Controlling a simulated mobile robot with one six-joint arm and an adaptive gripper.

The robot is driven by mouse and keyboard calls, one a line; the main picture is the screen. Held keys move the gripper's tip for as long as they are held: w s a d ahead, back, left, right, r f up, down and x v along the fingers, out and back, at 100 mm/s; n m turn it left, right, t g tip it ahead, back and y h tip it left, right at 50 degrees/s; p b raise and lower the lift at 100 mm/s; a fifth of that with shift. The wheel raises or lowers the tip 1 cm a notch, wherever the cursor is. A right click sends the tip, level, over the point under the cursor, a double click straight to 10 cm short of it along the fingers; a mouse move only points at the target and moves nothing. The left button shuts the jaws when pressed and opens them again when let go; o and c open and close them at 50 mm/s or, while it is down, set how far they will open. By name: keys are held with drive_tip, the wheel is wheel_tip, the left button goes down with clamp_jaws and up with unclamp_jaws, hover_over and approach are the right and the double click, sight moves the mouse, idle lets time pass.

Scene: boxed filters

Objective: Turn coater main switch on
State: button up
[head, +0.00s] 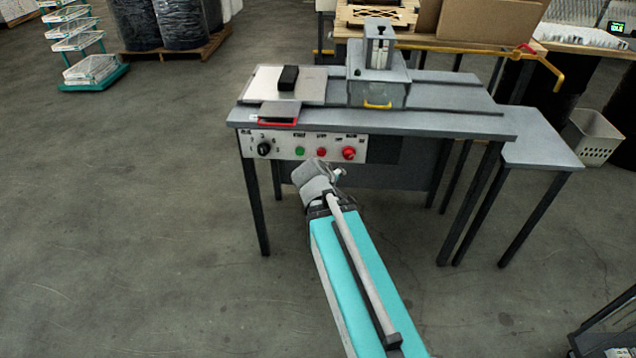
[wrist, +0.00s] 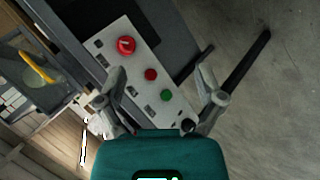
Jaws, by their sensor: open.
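The coater's control panel (head: 305,146) is a pale strip on the front of the grey bench. Its black rotary knob (head: 264,149), likely the main switch, is at the left end; its setting is too small to read. The knob also shows in the wrist view (wrist: 188,125), low, close to the right finger's base and partly hidden. My gripper (wrist: 160,76) is open and empty, its fingers framing the panel's buttons. In the head view my arm's end is in front of the bench, below and right of the knob, with the fingers mostly hidden.
A green button (head: 299,152), a small red button (head: 321,152) and a larger red button (head: 348,153) line the panel right of the knob. The bench top (head: 430,122) juts out above. A side table (head: 540,150) stands right.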

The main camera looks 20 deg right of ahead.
drive_tip(key=s+a+r+m+g+y+p, duration=0.2)
drive_tip(key=s+a+y+p, duration=0.1)
drive_tip(key=a+p, duration=0.2)
drive_tip(key=shift+a+r+m+g+p, duration=0.3)
drive_tip(key=shift+a+p, duration=0.1)
drive_tip(key=shift+a, duration=0.35)
drive_tip(key=shift+s, duration=0.1)
drive_tip(key=s+a+r+m+g+y+p, duration=0.1)
drive_tip(key=s+a+r+y+p, duration=0.1)
drive_tip(key=a+r+p, duration=0.1)
drive_tip(key=s+a+r+g+y+p, duration=0.2)
drive_tip(key=a+p, duration=0.2)
drive_tip(key=a, duration=0.2)
drive_tip(key=shift+s+a+r+m+p, duration=0.15)
drive_tip(key=shift+s+r+m+p, duration=0.15)
drive_tip(key=shift+s+r+m, duration=0.1)
idle(0.8)
